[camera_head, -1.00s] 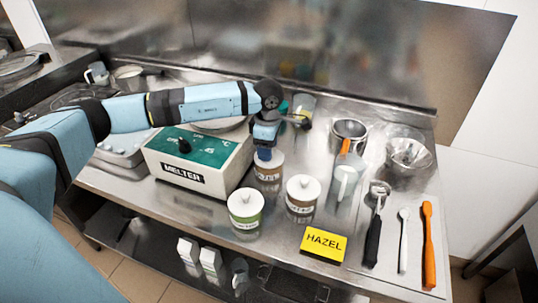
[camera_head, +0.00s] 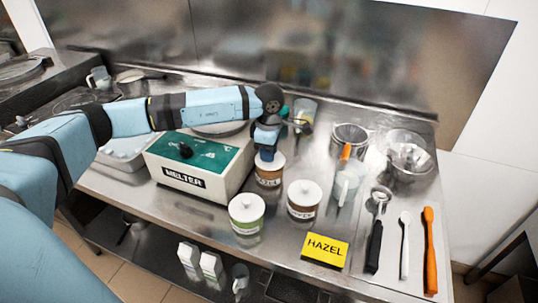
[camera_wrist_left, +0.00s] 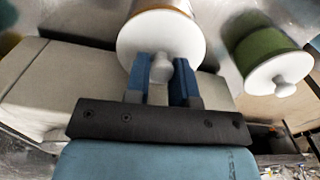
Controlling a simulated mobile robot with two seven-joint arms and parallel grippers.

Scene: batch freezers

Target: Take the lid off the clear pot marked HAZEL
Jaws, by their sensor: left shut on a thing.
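A clear pot with a brown label (camera_head: 269,178) stands on the steel counter beside the melter; its label is too small to read. My left gripper (camera_head: 265,155) is directly above it. In the left wrist view, the blue fingers of my left gripper (camera_wrist_left: 161,75) are shut on the knob of its white lid (camera_wrist_left: 140,38). The lid appears seated on the pot. Another brown-labelled pot (camera_head: 303,208) and a green-labelled pot (camera_head: 246,226) stand in front, both with white lids. A yellow card (camera_head: 325,250) reads HAZEL. My right gripper is not in view.
The white melter (camera_head: 192,183) with a green top stands close on the left. A clear jug (camera_head: 347,184), a steel pot (camera_head: 349,138) and bowls (camera_head: 408,158) are to the right. A tray (camera_head: 396,270) holds a scoop and spatulas. Some bare counter lies around the front pots.

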